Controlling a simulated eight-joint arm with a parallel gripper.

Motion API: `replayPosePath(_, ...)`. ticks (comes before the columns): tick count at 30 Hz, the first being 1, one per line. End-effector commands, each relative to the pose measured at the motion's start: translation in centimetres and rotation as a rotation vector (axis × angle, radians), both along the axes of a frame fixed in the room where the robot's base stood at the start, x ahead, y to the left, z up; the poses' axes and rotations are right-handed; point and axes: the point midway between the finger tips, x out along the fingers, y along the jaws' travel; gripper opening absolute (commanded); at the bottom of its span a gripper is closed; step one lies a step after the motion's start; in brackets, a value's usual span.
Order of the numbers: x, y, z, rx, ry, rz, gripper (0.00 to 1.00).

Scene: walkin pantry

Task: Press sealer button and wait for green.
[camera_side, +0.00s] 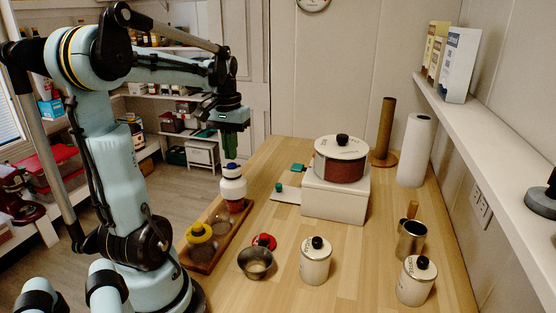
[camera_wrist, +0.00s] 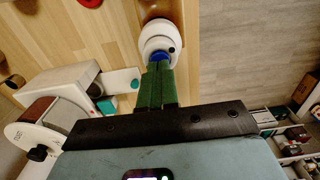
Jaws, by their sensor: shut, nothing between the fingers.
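A white rounded unit (camera_side: 232,185), which looks like the sealer, sits on a jar with red contents in a wooden tray (camera_side: 213,258). A blue button (camera_side: 232,166) is on its top. In the wrist view the white unit (camera_wrist: 160,32) shows a small dark spot on its rim; no green light is visible. My gripper (camera_side: 230,157) is shut, with green fingers pointing down right over the button. In the wrist view the fingertips (camera_wrist: 158,66) meet or nearly meet the blue button (camera_wrist: 159,57); I cannot tell whether it is pressed.
A yellow-lidded jar (camera_side: 201,243) shares the tray. A white block (camera_side: 335,197) bears a white-lidded pot (camera_side: 340,160). A metal bowl (camera_side: 255,262), white canisters (camera_side: 315,261), a metal cup (camera_side: 410,239) and a paper roll (camera_side: 414,150) stand on the counter.

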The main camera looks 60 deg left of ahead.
Motion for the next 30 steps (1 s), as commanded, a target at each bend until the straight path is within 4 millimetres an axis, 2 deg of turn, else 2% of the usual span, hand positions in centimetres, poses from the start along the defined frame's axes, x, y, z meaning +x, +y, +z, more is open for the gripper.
replayPosePath(18, 0.0, 0.0, -1.8, 0.0, 0.0, 0.0, 0.0)
replayPosePath(30, 0.0, 0.0, -1.9, 0.0, 0.0, 0.0, 0.0)
